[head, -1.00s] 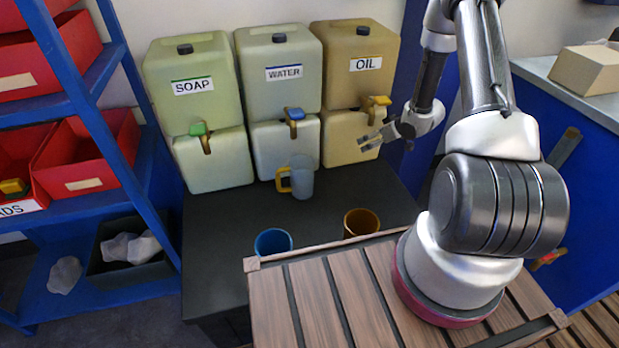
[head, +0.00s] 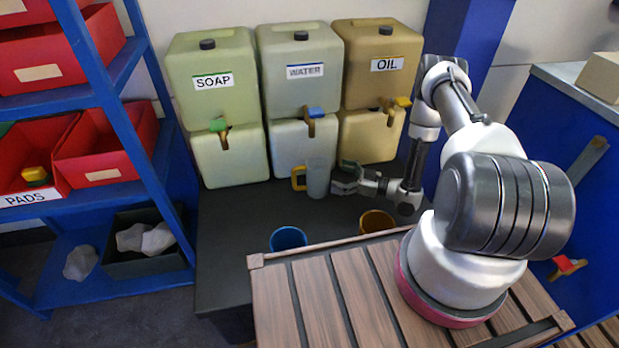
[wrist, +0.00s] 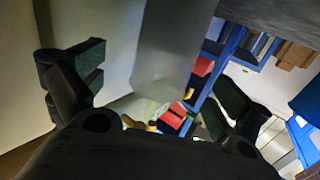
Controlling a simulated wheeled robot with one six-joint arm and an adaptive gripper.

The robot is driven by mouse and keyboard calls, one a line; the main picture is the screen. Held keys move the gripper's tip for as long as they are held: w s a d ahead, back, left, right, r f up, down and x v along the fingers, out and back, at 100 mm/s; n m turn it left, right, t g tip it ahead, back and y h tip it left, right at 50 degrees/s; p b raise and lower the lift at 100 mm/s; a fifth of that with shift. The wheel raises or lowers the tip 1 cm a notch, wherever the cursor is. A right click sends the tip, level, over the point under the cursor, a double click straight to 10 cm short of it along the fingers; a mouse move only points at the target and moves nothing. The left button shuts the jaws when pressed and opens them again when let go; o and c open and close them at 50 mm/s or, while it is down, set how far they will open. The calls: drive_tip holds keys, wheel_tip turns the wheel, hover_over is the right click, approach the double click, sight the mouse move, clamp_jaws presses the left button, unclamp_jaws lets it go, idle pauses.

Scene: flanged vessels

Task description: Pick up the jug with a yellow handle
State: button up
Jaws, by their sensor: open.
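The grey jug (head: 318,180) stands upright on the dark bench below the water tank, its yellow handle (head: 298,178) to the left. My gripper (head: 338,180) is low over the bench just right of the jug, on the side away from the handle. In the wrist view, my gripper (wrist: 155,95) is open, with its dark fingers spread wide. The jug's pale grey body (wrist: 165,45) shows between and ahead of them. I cannot tell whether a finger touches it.
Soap (head: 212,85), water (head: 302,75) and oil (head: 383,65) tanks with taps stand behind the jug. A blue cup (head: 288,239) and an amber cup (head: 376,222) stand nearer, by the slatted deck (head: 330,285). A blue shelf (head: 100,110) with red bins is at left.

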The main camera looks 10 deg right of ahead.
sight(317, 171)
drive_tip(key=x, duration=0.8)
drive_tip(key=shift+s+a, duration=0.25)
drive_tip(key=shift+s, duration=0.1)
drive_tip(key=c, duration=1.2)
drive_tip(key=shift+r, duration=0.1)
drive_tip(key=shift+c, duration=0.4)
drive_tip(key=shift+r, duration=0.1)
